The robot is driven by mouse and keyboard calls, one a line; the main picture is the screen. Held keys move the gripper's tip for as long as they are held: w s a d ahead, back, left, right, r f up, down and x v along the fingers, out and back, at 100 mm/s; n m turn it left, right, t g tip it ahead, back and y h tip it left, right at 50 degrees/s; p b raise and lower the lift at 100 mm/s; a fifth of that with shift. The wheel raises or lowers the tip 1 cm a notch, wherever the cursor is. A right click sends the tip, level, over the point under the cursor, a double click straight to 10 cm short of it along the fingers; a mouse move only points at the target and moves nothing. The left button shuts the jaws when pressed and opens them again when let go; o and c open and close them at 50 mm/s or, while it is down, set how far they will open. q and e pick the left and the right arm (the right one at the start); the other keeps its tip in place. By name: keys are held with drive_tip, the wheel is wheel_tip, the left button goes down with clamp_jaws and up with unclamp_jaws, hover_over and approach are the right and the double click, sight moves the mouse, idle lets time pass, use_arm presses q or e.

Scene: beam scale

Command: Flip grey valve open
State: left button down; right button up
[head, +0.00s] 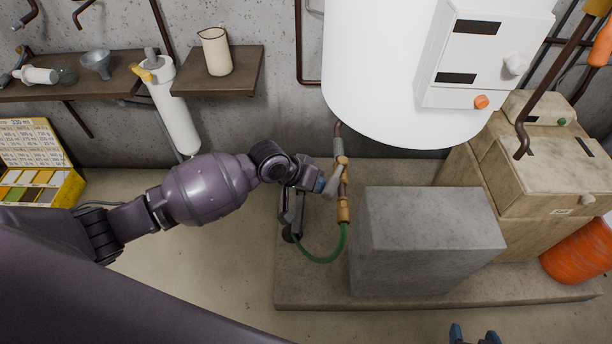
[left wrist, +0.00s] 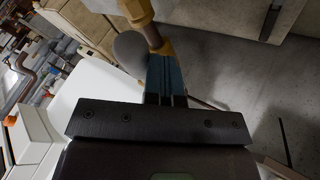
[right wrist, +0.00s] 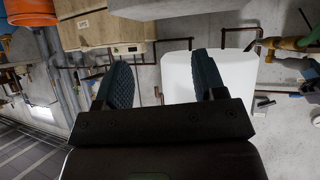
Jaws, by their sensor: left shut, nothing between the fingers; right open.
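The grey valve handle (head: 330,188) sits on a brass fitting (head: 343,210) on the pipe under the white tank. In the left wrist view the grey handle (left wrist: 131,50) shows as a rounded paddle beside the brass pipe, just left of my blue fingers. My left gripper (head: 320,185) is shut and empty, right beside the handle. Its closed fingers (left wrist: 165,82) point at the fitting; whether they touch the handle I cannot tell. My right gripper (head: 473,335) is open and empty at the bottom edge of the head view; its spread fingers show in the right wrist view (right wrist: 162,80).
A green hose (head: 322,260) curves down from the brass fitting. A grey block (head: 425,240) stands right of it on a low slab. The white tank (head: 385,75) hangs above. Wooden boxes (head: 545,170) and an orange drum (head: 578,252) stand at the right.

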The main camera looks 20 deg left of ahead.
sight(330, 192)
use_arm(q)
drive_tip(key=d+n+p, duration=0.1)
drive_tip(key=p, duration=0.1)
drive_tip(key=s+d+n+t+y+p, duration=0.1)
drive_tip(key=d+n+p, duration=0.1)
drive_tip(key=p, duration=0.1)
drive_tip(key=shift+d+r+t, duration=0.1)
drive_tip(key=shift+r+t, duration=0.1)
drive_tip(key=shift+t, duration=0.1)
drive_tip(key=shift+d+f+p, duration=0.15)
drive_tip(key=shift+d+p, duration=0.35)
drive_tip(key=shift+p, duration=0.35)
use_arm(e)
wheel_tip(330, 192, up, 8)
drive_tip(key=shift+w+d+r+t, duration=0.25)
drive_tip(key=shift+w+d+t, duration=0.05)
drive_tip(key=shift+w, duration=0.15)
drive_tip(key=shift+s+f, duration=0.1)
